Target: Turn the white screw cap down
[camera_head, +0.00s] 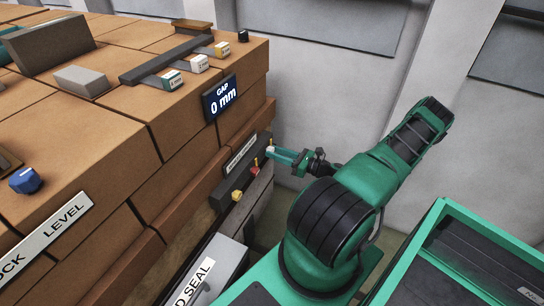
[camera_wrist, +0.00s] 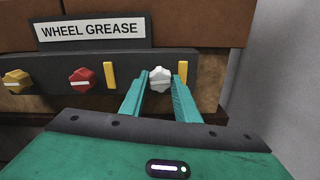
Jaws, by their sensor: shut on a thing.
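The white screw cap (camera_wrist: 160,79) sits on the dark panel (camera_wrist: 42,77) under the "WHEEL GREASE" label, at the right of a row of caps. My gripper (camera_wrist: 161,84) is shut on the white cap, with one teal finger on each side of it in the wrist view. In the head view my gripper (camera_head: 277,153) reaches left to the panel, and the white cap (camera_head: 270,149) shows small at its fingertips. A yellow bar stands on each side of the white cap in the wrist view; the right one (camera_wrist: 183,71) is close to the finger.
A red cap (camera_wrist: 82,79) and a yellow cap (camera_wrist: 16,81) are left of my gripper on the same panel. The "WHEEL GREASE" label (camera_wrist: 91,31) is above. A display (camera_head: 220,97) reads "GAP 0 mm" on the brick block. A grey wall (camera_wrist: 283,80) is at the right.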

